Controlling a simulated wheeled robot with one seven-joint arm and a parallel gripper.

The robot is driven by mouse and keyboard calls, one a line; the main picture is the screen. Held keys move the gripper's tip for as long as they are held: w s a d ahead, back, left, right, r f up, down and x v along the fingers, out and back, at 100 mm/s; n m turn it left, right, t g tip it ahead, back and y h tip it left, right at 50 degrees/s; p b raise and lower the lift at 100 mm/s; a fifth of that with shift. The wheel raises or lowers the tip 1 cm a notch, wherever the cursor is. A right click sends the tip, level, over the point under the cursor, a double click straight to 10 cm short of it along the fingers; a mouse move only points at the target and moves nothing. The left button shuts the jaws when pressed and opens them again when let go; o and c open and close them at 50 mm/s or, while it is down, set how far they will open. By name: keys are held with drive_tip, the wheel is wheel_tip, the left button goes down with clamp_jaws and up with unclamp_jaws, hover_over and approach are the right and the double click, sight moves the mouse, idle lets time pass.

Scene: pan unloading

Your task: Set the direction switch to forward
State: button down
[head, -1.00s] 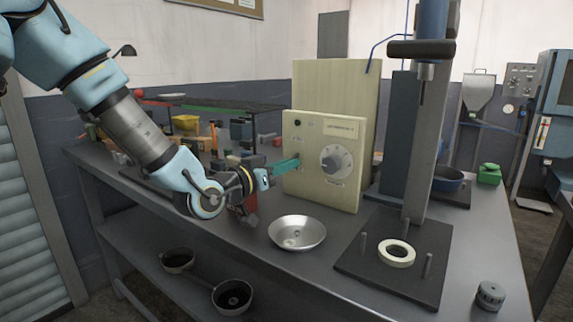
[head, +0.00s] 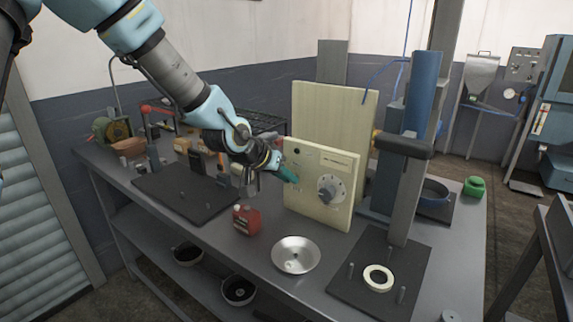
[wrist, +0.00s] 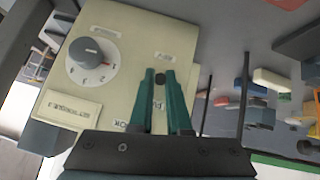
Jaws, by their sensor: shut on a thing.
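The direction switch (wrist: 160,82) shows as a small dark piece between my fingertips in the wrist view. It sits on the face of a cream control box (head: 322,217), to the right of the round dial in that view. My gripper (head: 293,179) has teal fingers and reaches the left part of the box's face in the head view. In the wrist view my gripper (wrist: 160,75) is shut on the switch. The fingers hide most of the switch in the head view, and I cannot read its setting.
A large grey dial (head: 330,188) is on the same face. A metal bowl (head: 296,255) and a red container (head: 246,220) stand in front on the bench. A press with a dark base (head: 345,285) stands to the right. Cluttered parts lie behind my arm.

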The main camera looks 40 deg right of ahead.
drive_tip(key=shift+d+r+g+y+p, duration=0.3)
drive_tip(key=shift+r+y+p, duration=0.15)
drive_tip(key=shift+y+p, duration=0.65)
drive_tip(key=shift+w, duration=0.1)
drive_tip(key=c, duration=0.9)
unclamp_jaws()
drive_tip(key=b+v, duration=0.1)
drive_tip(key=v, duration=0.9)
drive_tip(key=shift+a+r, duration=0.15)
drive_tip(key=shift+r, duration=0.2)
